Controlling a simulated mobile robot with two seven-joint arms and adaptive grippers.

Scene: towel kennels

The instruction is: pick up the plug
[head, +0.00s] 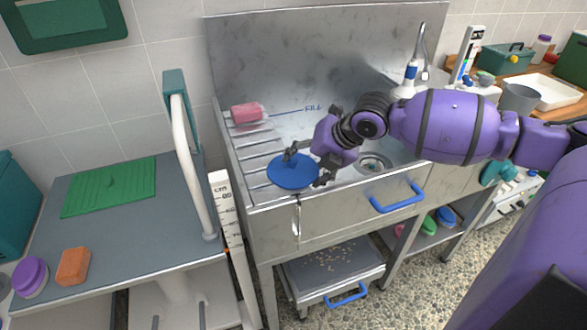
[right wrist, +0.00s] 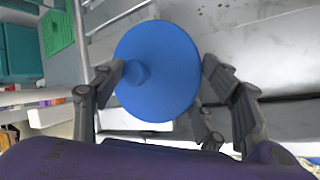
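The plug, a blue disc with a small knob (head: 293,172), lies at the front of the ribbed left part of the steel tub (head: 259,190). In the right wrist view the plug (right wrist: 170,85) fills the space between the fingers, its knob toward the left finger. My right gripper (head: 304,169) is open at the plug, one finger by its far edge and the other by its right edge. Whether the fingers touch it I cannot tell. The round drain (head: 374,163) shows in the tub, right of my gripper. My left gripper is not in view.
A pink rolled towel (head: 248,113) lies at the back of the ribs. A grey table (head: 130,235) with a green mat (head: 110,187) and an orange block (head: 73,267) stands left. A measuring post (head: 222,205) stands by the tub; blue handles (head: 397,199) stick out in front.

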